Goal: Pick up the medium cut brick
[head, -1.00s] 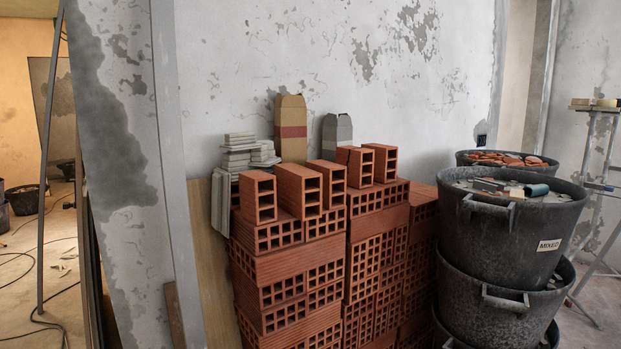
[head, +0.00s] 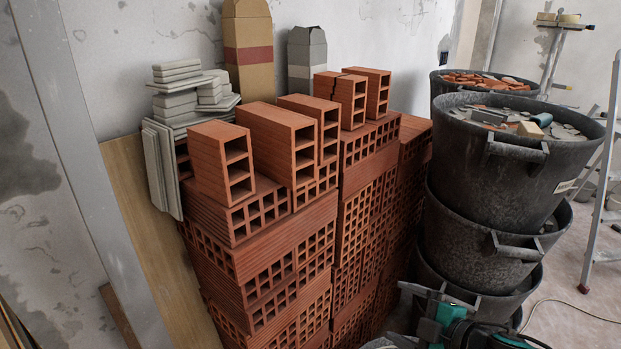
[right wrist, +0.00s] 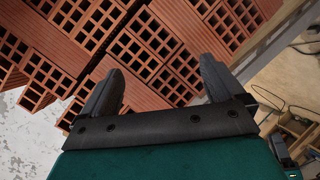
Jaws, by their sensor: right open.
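Several cut hollow red bricks stand in a row on top of the brick stack in the head view. They are a short one (head: 222,162) at the left, two longer ones (head: 272,140) (head: 312,122) beside it, and two smaller ones (head: 342,98) (head: 370,92) at the right. I cannot tell for sure which is the medium one. My right gripper (head: 432,318) is low at the bottom of the head view, in front of the buckets and apart from the bricks. In the right wrist view the right gripper (right wrist: 160,70) has its fingers spread, with nothing between them. My left gripper is out of view.
The brick stack (head: 262,262) fills the middle. Grey tiles (head: 185,95) and two paper sacks (head: 247,55) (head: 306,58) stand behind it. Stacked black rubble buckets (head: 490,185) rise close on the right, near a ladder (head: 607,170). A wooden board (head: 150,235) leans at the left.

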